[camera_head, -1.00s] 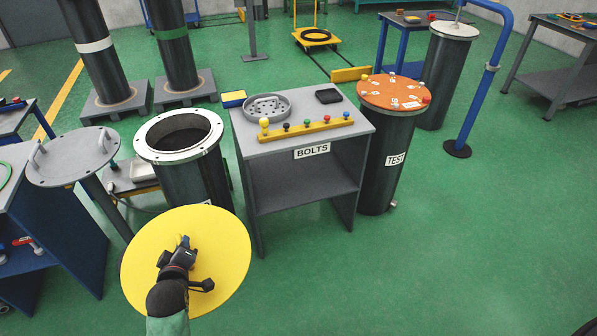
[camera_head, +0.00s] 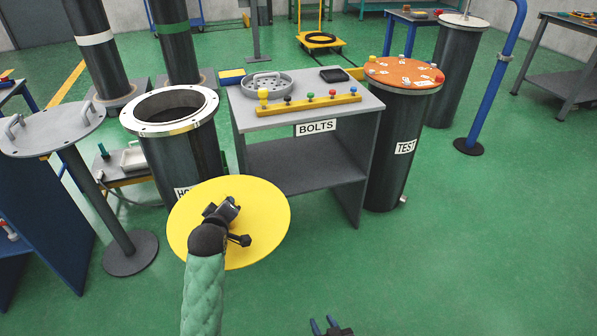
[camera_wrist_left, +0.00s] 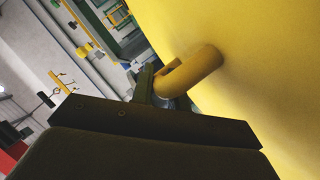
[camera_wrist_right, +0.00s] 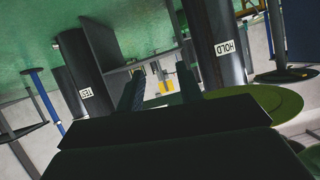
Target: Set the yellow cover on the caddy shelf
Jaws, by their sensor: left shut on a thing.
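The yellow cover (camera_head: 262,197) is a flat round disc in the head view, held in the air in front of the grey caddy. My left gripper (camera_head: 221,212) is shut on the cover's yellow handle (camera_wrist_left: 192,72), which the left wrist view shows close up. The caddy labelled BOLTS (camera_head: 345,165) has a lower shelf (camera_head: 295,168) that is empty where it shows. The cover stands in front of the caddy's lower left part. My right gripper (camera_head: 323,324) shows only its tips at the bottom edge, apart and empty. Its open fingers also show in the right wrist view (camera_wrist_right: 158,88).
An open flanged cylinder (camera_head: 180,140) stands left of the caddy, partly behind the cover. The TEST cylinder (camera_head: 390,160) with an orange top stands right of it. A grey lid (camera_head: 50,128) rests on a stand (camera_head: 130,250) at left.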

